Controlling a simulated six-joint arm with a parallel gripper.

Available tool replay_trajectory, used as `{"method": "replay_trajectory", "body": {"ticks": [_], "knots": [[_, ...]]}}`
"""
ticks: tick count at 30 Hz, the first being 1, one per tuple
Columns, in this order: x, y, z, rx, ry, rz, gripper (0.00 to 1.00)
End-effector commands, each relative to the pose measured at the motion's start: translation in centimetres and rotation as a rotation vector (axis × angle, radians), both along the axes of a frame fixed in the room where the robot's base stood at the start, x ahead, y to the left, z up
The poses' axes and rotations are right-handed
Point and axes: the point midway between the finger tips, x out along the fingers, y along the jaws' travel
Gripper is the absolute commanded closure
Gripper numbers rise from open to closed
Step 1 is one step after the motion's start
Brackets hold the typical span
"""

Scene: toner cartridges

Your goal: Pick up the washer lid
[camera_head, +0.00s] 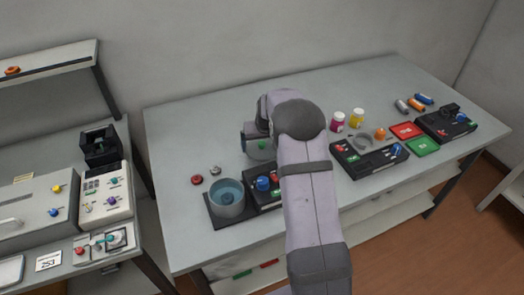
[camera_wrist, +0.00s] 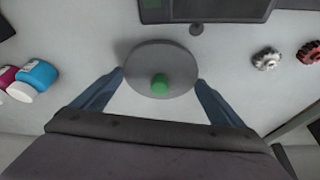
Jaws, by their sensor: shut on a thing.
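The washer lid is a grey disc (camera_wrist: 143,70) with a green knob, seen from above in the wrist view. My gripper (camera_wrist: 160,78) is shut on it, with one blue-grey finger at each side of its rim. In the head view the lid (camera_head: 262,154) shows partly below my gripper, behind my arm. I cannot tell whether it touches the table. The washer (camera_head: 227,203), an open round blue-grey tub on a dark base, stands in front and to the left of the lid; red and blue knobs sit beside it, partly hidden by my arm.
A red gear (camera_head: 197,180) and a silver gear (camera_head: 215,170) lie left of the lid. Two bottles (camera_head: 338,121), a dark device (camera_head: 368,160), red and green trays (camera_head: 421,146) and batteries (camera_head: 415,104) are at the right. The back left of the table is clear.

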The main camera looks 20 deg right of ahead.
Motion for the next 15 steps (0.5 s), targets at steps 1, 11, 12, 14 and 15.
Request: {"method": "replay_trajectory", "body": {"ticks": [1,11,12,14,15], "knots": [[0.2,0.0,0.8,-0.001,-0.006,0.0,0.31],[0.1,0.0,5.8,-0.001,-0.003,0.0,0.31],[0.1,0.0,6.2,-0.001,-0.003,0.0,0.31],[0.1,0.0,6.6,-0.001,-0.003,0.0,0.31],[0.0,0.0,6.7,-0.001,-0.002,0.0,0.31]]}}
